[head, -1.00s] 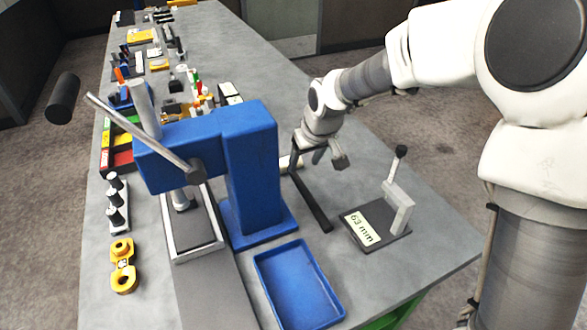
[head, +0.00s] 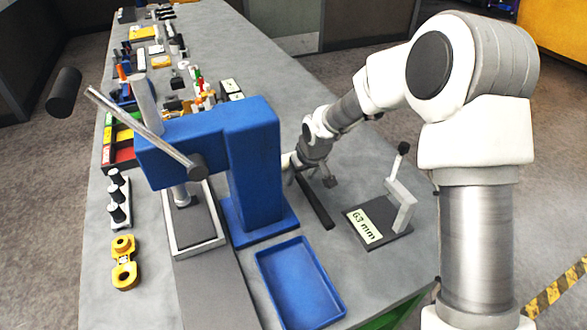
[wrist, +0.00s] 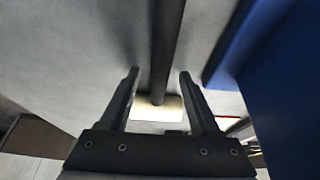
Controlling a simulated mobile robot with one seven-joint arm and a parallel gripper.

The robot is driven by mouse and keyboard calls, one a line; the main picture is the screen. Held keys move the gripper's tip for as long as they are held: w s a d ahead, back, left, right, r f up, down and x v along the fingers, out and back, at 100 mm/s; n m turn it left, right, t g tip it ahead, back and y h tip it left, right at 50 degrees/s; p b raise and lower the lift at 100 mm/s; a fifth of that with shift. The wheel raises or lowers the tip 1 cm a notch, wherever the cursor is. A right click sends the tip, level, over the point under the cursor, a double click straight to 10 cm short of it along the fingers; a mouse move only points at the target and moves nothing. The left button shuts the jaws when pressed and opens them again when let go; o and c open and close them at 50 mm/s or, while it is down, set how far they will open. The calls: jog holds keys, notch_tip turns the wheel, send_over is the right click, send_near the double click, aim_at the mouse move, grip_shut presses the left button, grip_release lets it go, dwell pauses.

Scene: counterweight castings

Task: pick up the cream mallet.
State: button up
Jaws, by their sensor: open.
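The cream mallet lies on the grey bench, just right of the blue press. Its dark handle (head: 316,204) points toward the front, and its cream head (head: 287,161) is partly hidden behind my gripper. In the wrist view the handle (wrist: 167,40) runs between my two fingers, and the cream head (wrist: 158,110) shows further back between them. My gripper (head: 313,180) is open, with one finger on each side of the handle in the wrist view (wrist: 158,73). I see no finger touching the handle; the height gap is hard to tell.
The blue press (head: 250,170) stands close beside the mallet, and its blue side (wrist: 285,70) fills the right of the wrist view. A blue tray (head: 300,285) lies in front. A "63 mm" gauge stand (head: 378,226) stands to the right. Several small parts lie farther back.

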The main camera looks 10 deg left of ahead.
grip_shut()
jog(key=shift+r, duration=0.2)
dwell(0.4)
